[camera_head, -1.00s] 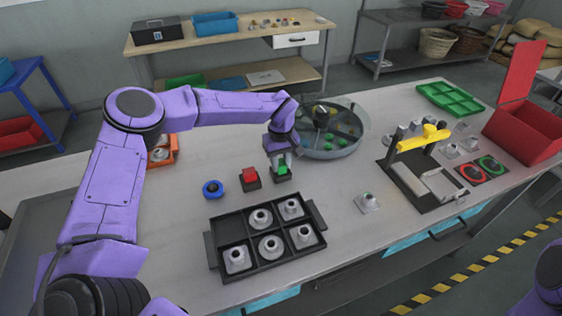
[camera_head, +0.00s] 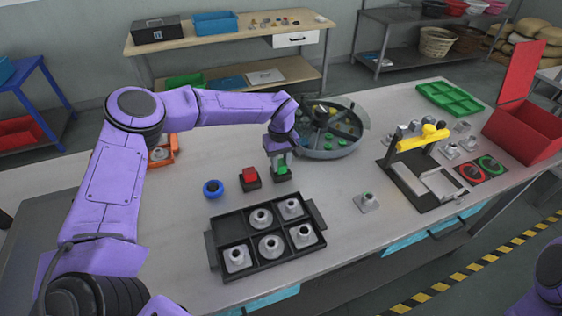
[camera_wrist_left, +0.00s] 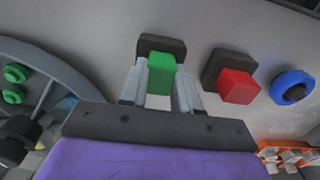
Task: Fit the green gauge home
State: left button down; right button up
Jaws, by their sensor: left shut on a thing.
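A green block (camera_wrist_left: 162,74) stands on a small dark base (camera_wrist_left: 160,44); I cannot tell whether it is the green gauge. My left gripper (camera_wrist_left: 160,66) is shut on this block, one finger on each side, pointing down at the base. In the head view the gripper (camera_head: 280,162) hides most of the block (camera_head: 283,170). My right gripper is out of view.
A red block on a dark base (camera_head: 250,178) and a blue ring (camera_head: 213,188) stand left of my gripper. A black tray (camera_head: 217,267) of metal parts lies in front. A round bowl (camera_head: 330,152) is behind. A yellow-topped fixture (camera_head: 423,137) stands right.

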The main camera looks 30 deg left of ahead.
pick_arm(q)
jog(key=shift+f, duration=0.1)
dwell(0.3)
jog(key=c, duration=0.7)
grip_release()
jog(key=shift+c, duration=0.2)
notch_tip(320, 180, up, 11)
jog(key=b, duration=0.2)
jog(key=shift+f+b, duration=0.2)
jog(key=shift+b, duration=0.1)
